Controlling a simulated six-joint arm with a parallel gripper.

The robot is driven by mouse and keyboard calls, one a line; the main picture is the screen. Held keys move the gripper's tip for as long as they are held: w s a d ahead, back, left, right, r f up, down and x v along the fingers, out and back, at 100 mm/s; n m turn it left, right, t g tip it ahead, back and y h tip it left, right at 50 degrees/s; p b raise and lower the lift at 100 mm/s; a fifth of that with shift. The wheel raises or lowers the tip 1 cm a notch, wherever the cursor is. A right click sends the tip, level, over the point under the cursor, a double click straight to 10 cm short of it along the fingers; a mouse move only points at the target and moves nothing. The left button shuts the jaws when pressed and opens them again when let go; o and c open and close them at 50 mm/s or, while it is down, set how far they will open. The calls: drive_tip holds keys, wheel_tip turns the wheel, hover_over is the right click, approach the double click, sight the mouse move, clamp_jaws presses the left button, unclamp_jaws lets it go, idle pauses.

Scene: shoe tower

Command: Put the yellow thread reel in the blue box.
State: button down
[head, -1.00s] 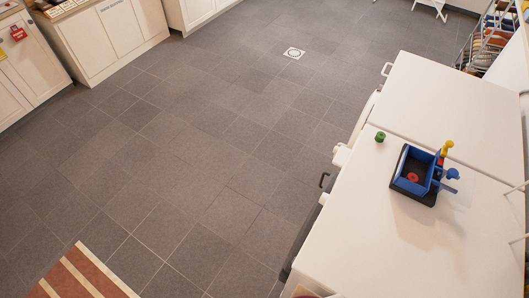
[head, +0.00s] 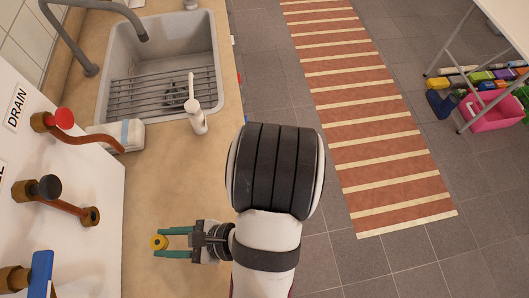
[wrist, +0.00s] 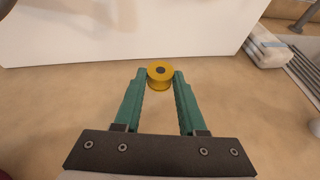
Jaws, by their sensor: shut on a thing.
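The yellow thread reel (head: 158,243) is at the tips of my gripper (head: 166,243), over the tan counter in the head view. In the wrist view the reel (wrist: 160,77) sits between the two green fingertips (wrist: 159,84), with its round end and centre hole showing. The gripper is shut on it. I cannot tell whether the reel touches the counter or is just above it. The blue box is not in view now.
A sink (head: 165,60) with a rack and a white dispenser bottle (head: 195,110) lie farther back on the counter (head: 150,190). A white panel (head: 70,160) with pipes and valve handles rises at left. A striped rug (head: 365,120) lies on the floor at right.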

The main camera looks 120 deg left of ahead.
drive_tip(key=s+d+f, duration=0.1)
drive_tip(key=d, duration=0.1)
drive_tip(key=s+d+f, duration=0.1)
drive_tip(key=s+f, duration=0.1)
drive_tip(key=shift+d+f, duration=0.15)
drive_tip(key=shift+d, duration=0.2)
wheel_tip(320, 180, down, 3)
drive_tip(key=shift+s+f, duration=0.1)
drive_tip(key=shift+f, duration=0.2)
drive_tip(key=shift+f, duration=0.1)
drive_tip(key=shift+c, duration=2.4)
unclamp_jaws()
drive_tip(key=v, duration=1.1)
drive_tip(key=shift+a+r, duration=0.2)
drive_tip(key=shift+o, duration=0.6)
drive_tip(key=shift+w+a+r, duration=0.1)
drive_tip(key=shift+w, duration=0.35)
